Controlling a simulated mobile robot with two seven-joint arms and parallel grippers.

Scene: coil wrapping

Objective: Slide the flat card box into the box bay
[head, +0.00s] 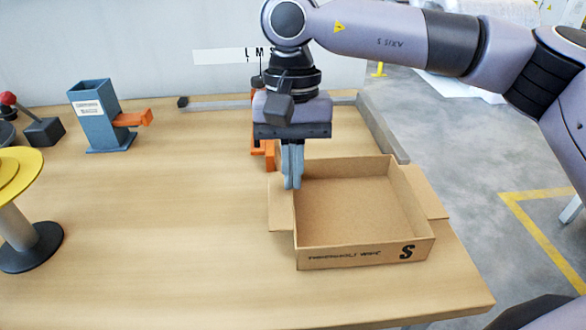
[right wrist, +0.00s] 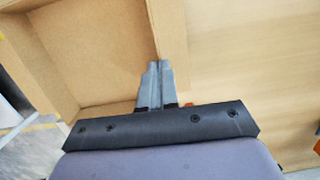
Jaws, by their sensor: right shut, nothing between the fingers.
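The card box (head: 365,254) stands unfolded as a shallow open tray, with side flaps out and an "S" on its front wall. It is near the table's right edge. In the right wrist view its inside (right wrist: 90,50) fills the upper left. My right gripper (head: 292,186) points down, shut and empty, at the box's back left corner. In the right wrist view its fingertips (right wrist: 156,66) are close to the box wall; I cannot tell whether they touch. Grey rails (head: 384,132) run behind and right of the box, perhaps the bay's edges. My left gripper is not in view.
An orange bracket (head: 262,150) stands just behind my right gripper. A blue-grey holder (head: 97,122) with an orange arm, a red-knobbed lever (head: 40,128) and a yellow-topped spool stand (head: 20,178) are at the left. The table's middle (head: 170,210) is clear.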

